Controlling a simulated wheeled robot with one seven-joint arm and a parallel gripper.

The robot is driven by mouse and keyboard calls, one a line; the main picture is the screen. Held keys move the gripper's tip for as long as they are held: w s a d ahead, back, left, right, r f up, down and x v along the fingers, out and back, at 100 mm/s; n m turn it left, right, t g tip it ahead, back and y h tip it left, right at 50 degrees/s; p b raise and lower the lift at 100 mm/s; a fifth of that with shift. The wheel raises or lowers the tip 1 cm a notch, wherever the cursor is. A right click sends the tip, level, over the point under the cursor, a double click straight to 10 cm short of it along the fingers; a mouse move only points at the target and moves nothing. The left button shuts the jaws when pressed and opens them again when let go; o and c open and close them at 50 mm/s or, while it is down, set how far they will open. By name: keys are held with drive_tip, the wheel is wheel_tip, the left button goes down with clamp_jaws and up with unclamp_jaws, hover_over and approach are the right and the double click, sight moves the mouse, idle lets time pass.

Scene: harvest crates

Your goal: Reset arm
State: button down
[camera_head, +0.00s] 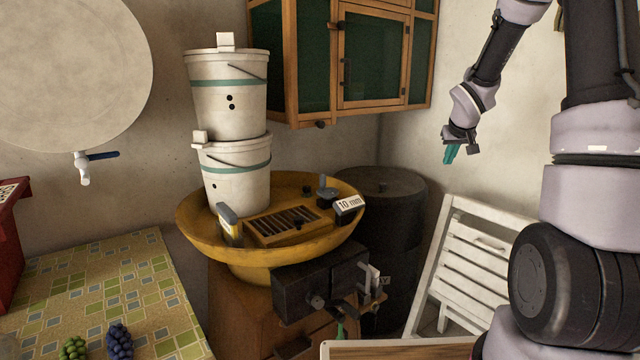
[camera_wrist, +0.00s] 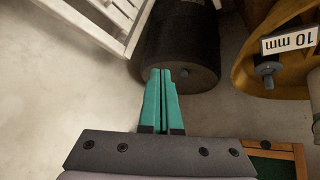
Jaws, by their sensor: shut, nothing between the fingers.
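My gripper (camera_head: 451,153) is raised at the upper right in the head view, pointing down in front of the pale wall. Its teal fingers are together and empty. In the wrist view the closed fingers (camera_wrist: 163,75) point toward the dark barrel (camera_wrist: 182,45), with clear space around them. The gripper touches nothing that I can see.
A yellow basin (camera_head: 200,222) holds two stacked white buckets (camera_head: 228,95) and a "10 mm" sign (camera_head: 349,205). A green-paned cabinet (camera_head: 372,55) hangs behind. A white folding chair (camera_head: 470,250) leans at the right. Grapes (camera_head: 119,342) lie on a tiled table (camera_head: 90,285).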

drive_tip(key=s+a+r+m, duration=0.1)
drive_tip(key=s+a+r, duration=0.2)
drive_tip(key=s+r, duration=0.5)
drive_tip(key=s+a+r+m, duration=0.25)
drive_tip(key=s+r, duration=0.35)
drive_tip(key=s, duration=0.3)
drive_tip(key=s+a+r+y, duration=0.1)
drive_tip(key=s+a, duration=0.2)
drive_tip(key=s, duration=0.5)
drive_tip(key=s+a+r+y, duration=0.1)
drive_tip(key=s+a, duration=0.3)
drive_tip(key=s, duration=0.4)
drive_tip(key=shift+s+a+y, duration=0.25)
drive_tip(key=shift+s+y, duration=0.15)
drive_tip(key=shift+y, duration=0.3)
